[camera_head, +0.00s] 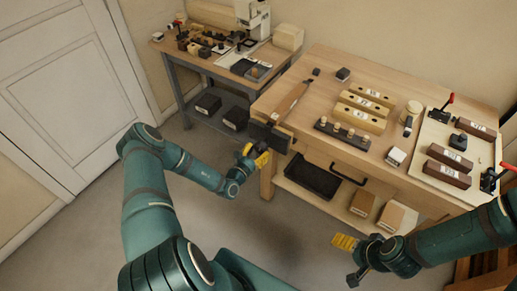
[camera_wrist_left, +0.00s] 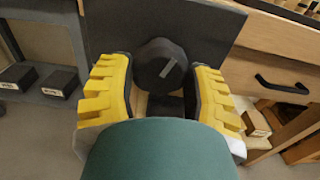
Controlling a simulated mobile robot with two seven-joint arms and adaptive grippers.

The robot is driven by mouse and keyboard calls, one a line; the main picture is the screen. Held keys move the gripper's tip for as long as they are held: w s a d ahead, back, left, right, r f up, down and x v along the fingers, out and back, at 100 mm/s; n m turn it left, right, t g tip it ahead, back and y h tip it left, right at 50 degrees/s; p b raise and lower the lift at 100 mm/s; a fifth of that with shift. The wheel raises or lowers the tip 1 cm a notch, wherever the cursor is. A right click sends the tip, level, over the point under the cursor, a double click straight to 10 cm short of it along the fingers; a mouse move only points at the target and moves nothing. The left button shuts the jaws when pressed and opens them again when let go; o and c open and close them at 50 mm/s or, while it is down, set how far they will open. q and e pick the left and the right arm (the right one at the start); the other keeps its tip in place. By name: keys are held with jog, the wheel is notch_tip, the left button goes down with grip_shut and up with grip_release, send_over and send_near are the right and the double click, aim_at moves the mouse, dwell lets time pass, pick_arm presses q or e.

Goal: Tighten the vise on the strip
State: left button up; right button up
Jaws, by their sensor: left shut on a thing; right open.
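The vise (camera_head: 271,136) is a dark plate on the front left end of the workbench, and it fills the top of the left wrist view (camera_wrist_left: 205,28). A dark round knob (camera_wrist_left: 162,65) with a pale line on its face stands out from it. My left gripper (camera_head: 256,156) has its yellow fingers on both sides of this knob and is shut on it; the fingers also show in the left wrist view (camera_wrist_left: 164,88). A long brown strip (camera_head: 291,101) runs across the benchtop to the vise; its clamped end is hidden. My right gripper (camera_head: 349,261) is open and empty, in front of the bench.
The workbench (camera_head: 330,75) carries wooden blocks (camera_head: 362,110), a dark peg rack (camera_head: 342,133) and a pale board with red-handled clamps (camera_head: 436,134). A drawer handle (camera_head: 347,174) sticks out in front. A cluttered side table (camera_head: 187,68) stands left. The floor in front is clear.

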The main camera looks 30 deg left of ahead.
pick_arm(q)
jog(key=shift+r+m+p, duration=0.1)
jog(key=shift+m+p, duration=0.55)
jog(key=shift+m, duration=0.25)
jog(key=shift+w+m+p, duration=0.1)
jog(key=shift+m+p, duration=0.4)
jog(key=shift+m, duration=0.6)
jog(key=m+p, duration=0.1)
jog(key=m, duration=0.1)
jog(key=shift+m, duration=0.3)
jog(key=shift+m+p, duration=0.45)
jog(key=shift+m, duration=0.25)
